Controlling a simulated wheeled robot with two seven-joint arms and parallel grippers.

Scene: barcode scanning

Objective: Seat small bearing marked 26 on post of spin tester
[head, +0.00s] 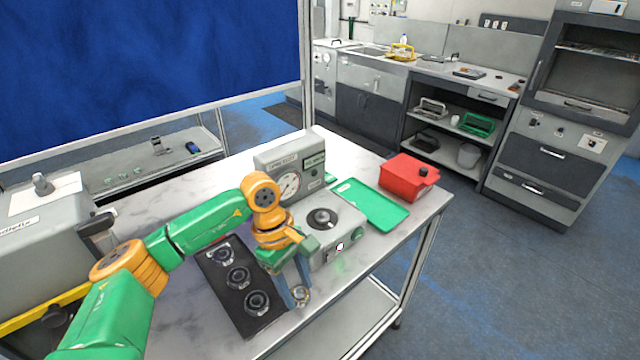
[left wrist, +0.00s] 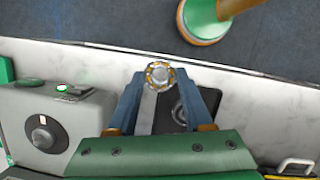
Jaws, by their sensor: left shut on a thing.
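My left gripper (head: 299,291) is shut on a small ring-shaped bearing (head: 301,295) and holds it beyond the black tray, near the table's front edge. In the left wrist view the bearing (left wrist: 160,75), with a tan ball ring, sits between the two blue fingertips (left wrist: 159,78). Its marking is too small to read. The grey spin tester (head: 345,222) has a round black plate with a post (head: 322,218) on top, behind and to the right of the gripper. The tester (left wrist: 85,118) also shows at the left of the wrist view. My right gripper is not in view.
A black tray (head: 212,268) with several round dark parts lies left of the gripper. A dial gauge unit (head: 290,186) stands behind the tester. A green tray (head: 375,207) and a red box (head: 408,177) are to the right. A grey machine (head: 45,255) stands at far left.

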